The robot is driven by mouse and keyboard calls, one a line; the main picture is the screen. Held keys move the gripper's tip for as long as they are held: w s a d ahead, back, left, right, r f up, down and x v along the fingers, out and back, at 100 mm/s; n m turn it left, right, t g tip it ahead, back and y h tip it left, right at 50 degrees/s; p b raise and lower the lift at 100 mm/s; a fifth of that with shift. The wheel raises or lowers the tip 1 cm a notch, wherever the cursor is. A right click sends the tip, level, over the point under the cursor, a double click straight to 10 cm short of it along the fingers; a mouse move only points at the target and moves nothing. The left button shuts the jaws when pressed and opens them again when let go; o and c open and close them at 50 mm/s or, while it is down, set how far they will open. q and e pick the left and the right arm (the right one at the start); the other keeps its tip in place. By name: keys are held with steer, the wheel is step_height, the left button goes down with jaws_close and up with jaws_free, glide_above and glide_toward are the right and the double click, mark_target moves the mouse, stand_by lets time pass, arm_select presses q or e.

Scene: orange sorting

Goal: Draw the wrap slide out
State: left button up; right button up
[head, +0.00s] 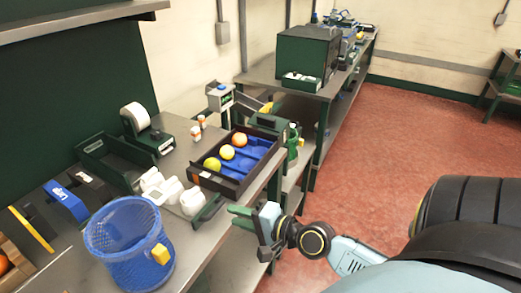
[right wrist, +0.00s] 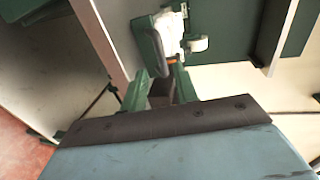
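A low green slide (head: 208,211), which I take for the wrap slide, sits at the table's front edge beside several white rolls (head: 165,188). In the right wrist view its green end (right wrist: 150,45) shows with a brown-orange strip, perhaps a handle, and white pieces behind it. My right gripper (head: 246,222) is just off the table edge, to the right of the slide. In the right wrist view its green fingers (right wrist: 159,88) are apart, with the strip close beyond their tips. I cannot tell if they touch it. My left gripper is not in view.
A blue mesh basket (head: 125,245) stands at the front left. A dark tray (head: 220,182) with several fruits lies behind the slide. A green bin (head: 105,165) and a tape dispenser (head: 140,125) stand further back. The red floor (head: 365,150) to the right is open.

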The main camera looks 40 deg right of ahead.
steer(key=b+v, duration=0.1)
steer(key=v, duration=0.5)
steer(key=shift+s, duration=0.2)
stand_by(0.4)
steer(key=s+d+f+n+g+h, duration=0.1)
steer(key=s+f+n+g, duration=0.15)
steer(key=f, duration=0.75)
steer(key=s+d+f+n+g+h, duration=0.2)
steer(key=s+f, duration=0.1)
steer(key=f, duration=0.8)
steer(key=s+d+f+n+g+h, duration=0.1)
steer(key=s+f+n+g, duration=0.15)
steer(key=f, duration=0.75)
steer(key=s+a+f+n+g, duration=0.3)
steer(key=s+a+f+n, duration=0.2)
steer(key=s+f, duration=0.3)
steer(key=s+a+f+n+g, duration=0.4)
steer(key=s+f, duration=0.5)
steer(key=s, duration=0.3)
steer(key=shift+s+a+f+n+h, duration=0.15)
steer(key=shift+s+a+n+h, duration=0.2)
steer(key=shift+a+n, duration=0.3)
